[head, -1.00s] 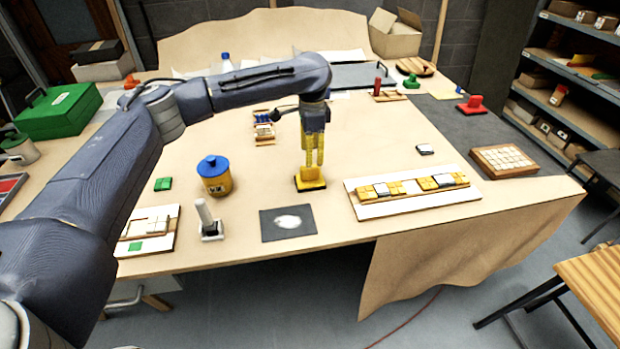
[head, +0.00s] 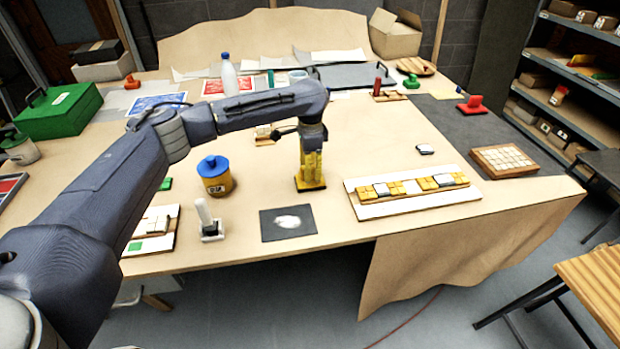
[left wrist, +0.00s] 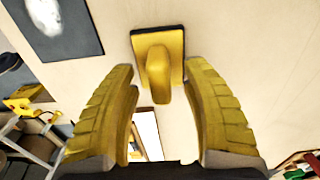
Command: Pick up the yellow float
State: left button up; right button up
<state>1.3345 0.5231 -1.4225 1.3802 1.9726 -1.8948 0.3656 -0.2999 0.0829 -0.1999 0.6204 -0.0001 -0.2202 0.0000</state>
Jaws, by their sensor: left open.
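The yellow float (head: 311,185), a yellow block with a raised handle on a dark base, sits on the table in the middle of the head view. It also shows in the left wrist view (left wrist: 157,66), ahead of the fingers. My left gripper (head: 311,172), with yellow fingers, points down right over the float and partly hides it. In the left wrist view the fingers (left wrist: 160,105) are apart, one on each side of the handle's line, with nothing between them. My right gripper is not in view.
A dark sheet with a white patch (head: 287,222) lies in front of the float. A blue-lidded yellow pot (head: 215,177) and a white-handled tool (head: 207,219) stand to the left. A white panel with yellow tiles (head: 415,193) lies to the right.

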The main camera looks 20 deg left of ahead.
pick_arm(q)
jog(key=shift+c, duration=0.2)
grip_shut()
jog(key=shift+r, duration=0.1)
notch_tip(320, 180, up, 20)
dwell(0.9)
jog(key=c, duration=0.7)
grip_release()
jog(key=shift+f, duration=0.2)
grip_shut()
